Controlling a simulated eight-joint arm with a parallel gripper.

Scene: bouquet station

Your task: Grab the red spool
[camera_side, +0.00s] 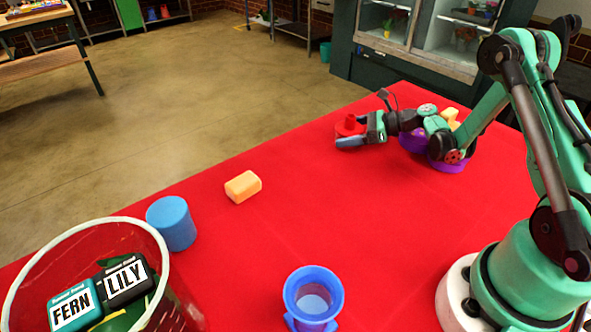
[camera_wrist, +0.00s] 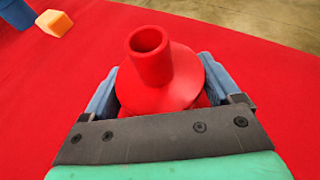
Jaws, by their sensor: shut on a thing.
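The red spool (camera_wrist: 155,75) sits between the two blue-grey fingers of my gripper (camera_wrist: 160,95) in the wrist view, its hollow hub pointing up and away. My gripper is shut on it, one finger on each side. In the side view my gripper (camera_side: 352,136) is low at the far part of the red table, with the red spool (camera_side: 350,125) showing above the fingers. The spool's lower part is hidden by the gripper. I cannot tell whether it touches the table.
Purple pieces (camera_side: 446,164) and yellow blocks (camera_side: 449,114) are beside my wrist. An orange block (camera_side: 243,187), a blue cylinder (camera_side: 172,224), a blue cup-like holder (camera_side: 313,296) and a clear bin (camera_side: 20,270) with FERN and LILY packs stand nearer. The table's middle (camera_side: 300,215) is clear.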

